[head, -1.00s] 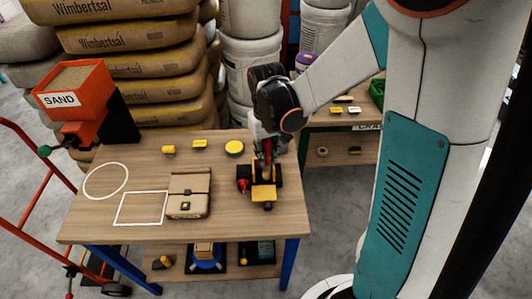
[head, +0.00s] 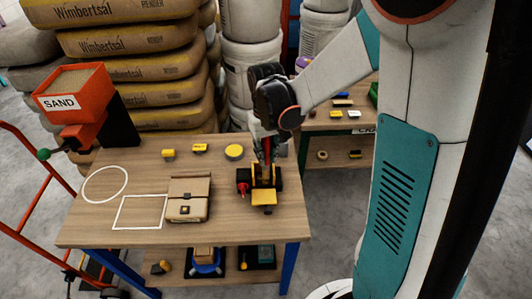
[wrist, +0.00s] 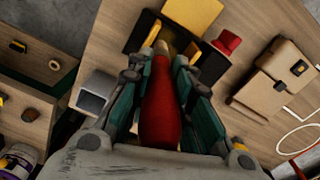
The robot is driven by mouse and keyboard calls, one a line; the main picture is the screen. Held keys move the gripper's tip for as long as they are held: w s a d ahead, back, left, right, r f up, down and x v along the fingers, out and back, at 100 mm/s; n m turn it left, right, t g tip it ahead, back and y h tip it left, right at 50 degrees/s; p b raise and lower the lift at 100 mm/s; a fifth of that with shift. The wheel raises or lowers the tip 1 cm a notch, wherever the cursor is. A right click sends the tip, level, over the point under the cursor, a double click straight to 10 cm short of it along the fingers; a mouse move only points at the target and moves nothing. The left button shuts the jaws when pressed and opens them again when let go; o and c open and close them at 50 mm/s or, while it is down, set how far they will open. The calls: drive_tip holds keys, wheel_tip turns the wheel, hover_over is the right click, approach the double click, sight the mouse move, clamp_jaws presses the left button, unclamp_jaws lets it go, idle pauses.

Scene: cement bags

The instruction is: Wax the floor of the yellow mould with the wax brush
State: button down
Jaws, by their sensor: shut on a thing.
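The wax brush (wrist: 160,105) has a red handle and a tan tip, and my gripper (wrist: 163,68) is shut around its handle. In the head view my gripper (head: 266,143) is above the right part of the table, with the red brush pointing down. The yellow mould (head: 264,196) stands below it between black parts, with a red piece at its left. In the wrist view the mould's yellow plate (wrist: 191,20) is beyond the brush tip. The tip is over or in the black-sided part; contact with the floor cannot be told.
A tan box-like case (head: 188,197) stands left of the mould. White circle and square outlines mark the table (head: 220,226) further left. Small yellow items (head: 234,151) lie at the back. An orange SAND hopper (head: 75,92) stands at the left; a second bench (head: 335,130) is behind.

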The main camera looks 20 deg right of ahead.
drive_tip(key=shift+w+a, duration=0.25)
drive_tip(key=shift+a, duration=0.4)
drive_tip(key=shift+w+a, duration=0.1)
drive_tip(key=shift+a, duration=0.1)
drive_tip(key=shift+s, duration=0.25)
idle(0.3)
drive_tip(key=shift+s+a, duration=0.25)
drive_tip(key=shift+s, duration=0.4)
drive_tip(key=shift+s+d, duration=0.15)
drive_tip(key=shift+d, duration=0.25)
drive_tip(key=shift+s+d, duration=0.1)
drive_tip(key=shift+d, duration=0.25)
drive_tip(key=shift+d, duration=0.1)
idle(0.3)
drive_tip(key=shift+d, duration=0.1)
